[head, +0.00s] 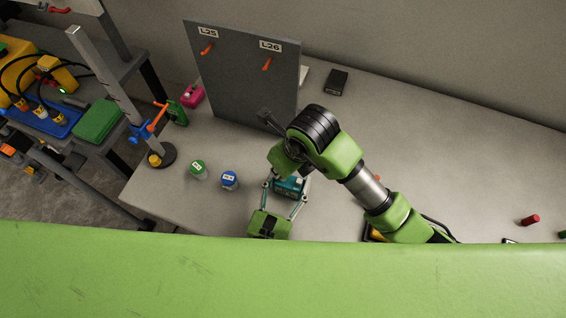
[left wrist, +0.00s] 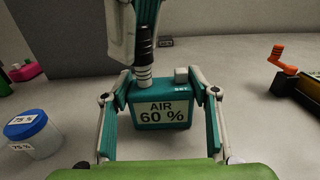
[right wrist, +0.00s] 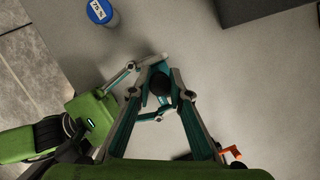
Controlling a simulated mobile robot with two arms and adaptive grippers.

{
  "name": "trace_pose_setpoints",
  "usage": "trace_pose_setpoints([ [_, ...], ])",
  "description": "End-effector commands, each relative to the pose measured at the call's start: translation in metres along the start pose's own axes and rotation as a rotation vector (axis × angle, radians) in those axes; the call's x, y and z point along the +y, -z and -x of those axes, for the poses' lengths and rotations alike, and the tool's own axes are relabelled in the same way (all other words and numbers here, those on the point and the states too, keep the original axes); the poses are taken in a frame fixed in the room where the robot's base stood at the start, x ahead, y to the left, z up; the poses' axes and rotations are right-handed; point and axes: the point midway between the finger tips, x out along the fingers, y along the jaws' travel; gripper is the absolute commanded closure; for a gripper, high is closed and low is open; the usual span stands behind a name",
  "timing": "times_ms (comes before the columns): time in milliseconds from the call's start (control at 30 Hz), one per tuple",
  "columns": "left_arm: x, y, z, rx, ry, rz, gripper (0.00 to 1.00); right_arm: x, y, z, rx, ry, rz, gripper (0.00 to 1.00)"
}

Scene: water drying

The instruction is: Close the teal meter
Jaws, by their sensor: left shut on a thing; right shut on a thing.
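The teal meter (left wrist: 162,108) stands upright on the table; its display reads AIR 60 % and a pale button sits on top beside the word SET. It also shows in the head view (head: 289,187), partly hidden by my arm. My left gripper (left wrist: 160,95) is shut on the meter, one finger at each side. My right gripper (right wrist: 161,75) comes down from above, shut on a black ribbed cylindrical part (left wrist: 144,58). That part is upright over the left of the meter's top, with a pale ring below it. Whether it is seated in the meter I cannot tell.
A blue-lidded jar (head: 229,180) and a green-lidded jar (head: 198,168) stand left of the meter. A grey board (head: 240,80) marked L25 and L26 stands behind. A stand with an orange clamp (head: 156,118) is at the left. The table's right side is mostly clear.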

Motion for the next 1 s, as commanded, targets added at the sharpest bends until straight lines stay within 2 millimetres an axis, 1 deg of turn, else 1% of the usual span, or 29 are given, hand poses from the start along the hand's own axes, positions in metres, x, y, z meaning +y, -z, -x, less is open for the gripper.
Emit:
trace_pose_setpoints([
  [367, 0.000, 0.000, 0.000, -0.001, 0.000, 0.000, 0.84, 0.000, 0.000, 0.000, 0.000, 0.000, 0.000, 0.91],
  [700, 0.000, -0.001, 0.000, -0.001, 0.000, 0.000, 0.84, 0.000, 0.005, -0.015, 0.000, 0.001, -0.004, 0.91],
  [1000, 0.000, -0.001, 0.000, -0.001, 0.000, 0.000, 0.84, 0.000, 0.005, -0.017, -0.001, 0.000, -0.004, 0.91],
])
